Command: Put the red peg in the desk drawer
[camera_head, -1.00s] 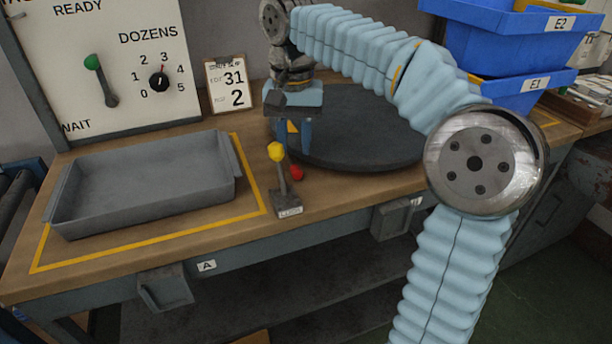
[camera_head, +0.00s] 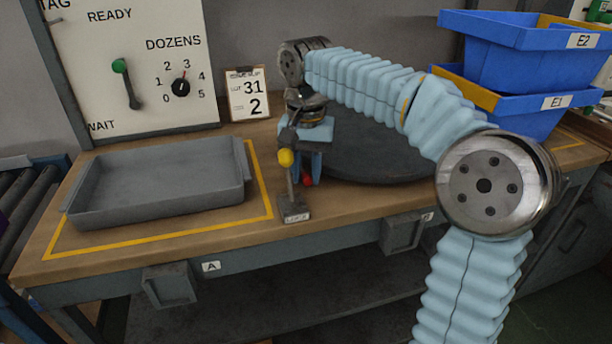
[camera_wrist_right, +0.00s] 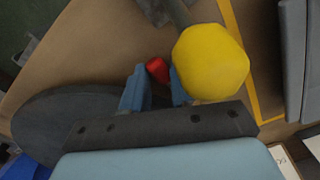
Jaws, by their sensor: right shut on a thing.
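The red peg (camera_head: 307,181) is a small red shape on the desk's near side, just behind the yellow-knobbed lever (camera_head: 285,157). In the right wrist view the red peg (camera_wrist_right: 157,70) sits between the two blue fingers. My right gripper (camera_head: 304,178) points down and is shut on it; the lever partly hides the fingers in the head view. In the right wrist view the large yellow knob (camera_wrist_right: 210,62) is close beside the right finger. Under the desk top is a grey front labelled A with a box-like pull (camera_head: 169,286), apparently closed. My left gripper is out of view.
A grey tray (camera_head: 72,217) lies inside a yellow outline at the left. A dark round turntable (camera_head: 380,165) is behind my right arm. A panel with a lever and dial (camera_head: 181,87) and a slip board (camera_head: 248,94) stand behind. Blue bins (camera_head: 520,50) are stacked at the right.

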